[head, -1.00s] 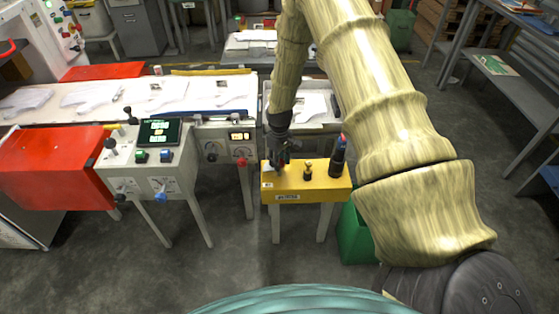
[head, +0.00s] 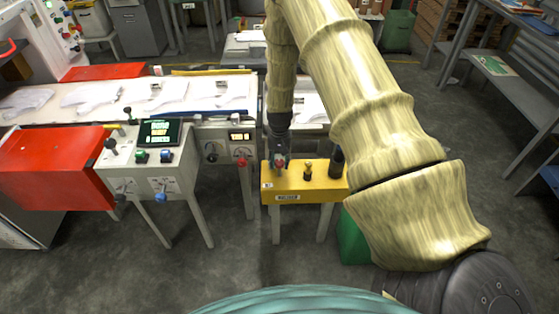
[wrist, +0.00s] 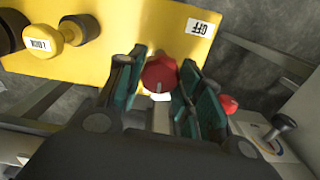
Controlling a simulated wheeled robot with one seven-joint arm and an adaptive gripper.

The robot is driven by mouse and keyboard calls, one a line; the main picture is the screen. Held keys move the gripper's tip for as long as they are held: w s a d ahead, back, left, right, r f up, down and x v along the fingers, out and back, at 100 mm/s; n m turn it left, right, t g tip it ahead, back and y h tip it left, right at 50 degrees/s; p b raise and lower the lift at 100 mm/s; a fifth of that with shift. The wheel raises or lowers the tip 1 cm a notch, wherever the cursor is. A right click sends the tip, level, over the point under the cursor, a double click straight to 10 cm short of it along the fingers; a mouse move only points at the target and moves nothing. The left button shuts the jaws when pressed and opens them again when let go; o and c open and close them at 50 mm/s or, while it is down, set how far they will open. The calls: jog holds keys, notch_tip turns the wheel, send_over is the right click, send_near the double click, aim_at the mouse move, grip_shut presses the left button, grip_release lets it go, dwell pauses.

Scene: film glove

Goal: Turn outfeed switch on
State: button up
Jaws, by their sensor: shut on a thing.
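A yellow switch box (head: 313,182) stands on legs at the centre of the head view. A red knob (wrist: 159,73) sits at its edge, with a pale mark on its rim pointing down in the wrist view. An OFF label (wrist: 197,26) lies to the knob's upper right. My gripper (head: 279,161) is over the left end of the box, its teal-padded fingers on both sides of the red knob and shut on it. The fingers hide part of the knob's surroundings. The label on the box front is too small to read.
A brass-yellow knob with a LOCK label (wrist: 75,32) and a black knob (head: 337,163) are on the same box. A grey console with a screen (head: 159,133) and a small panel with a red knob (head: 242,161) stand left. A green bin (head: 352,238) is below right.

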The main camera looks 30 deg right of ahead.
jog(key=shift+w+d+r+m, duration=0.1)
jog(key=shift+w+r+m, duration=0.1)
jog(key=shift+m, duration=0.3)
jog(key=o, duration=0.9)
jog(key=shift+o, duration=0.7)
jog(key=shift+s+f, duration=0.1)
jog(key=shift+f, duration=0.05)
notch_tip(320, 180, up, 12)
jog(key=s+a+f+n, duration=0.2)
jog(key=s+a+f, duration=0.3)
jog(key=s+f, duration=0.5)
jog(key=s+a+f+n, duration=0.2)
jog(key=s+a, duration=0.3)
jog(key=s, duration=0.5)
jog(key=s+a+f+n, duration=0.2)
jog(key=s+a+f, duration=0.2)
jog(key=s, duration=0.6)
jog(key=s+a+f+n, duration=0.1)
jog(key=s+a+f, duration=0.3)
jog(key=s, duration=0.5)
jog(key=a, duration=0.2)
jog(key=shift+s+a+n, duration=0.35)
jog(key=shift+s+n, duration=0.05)
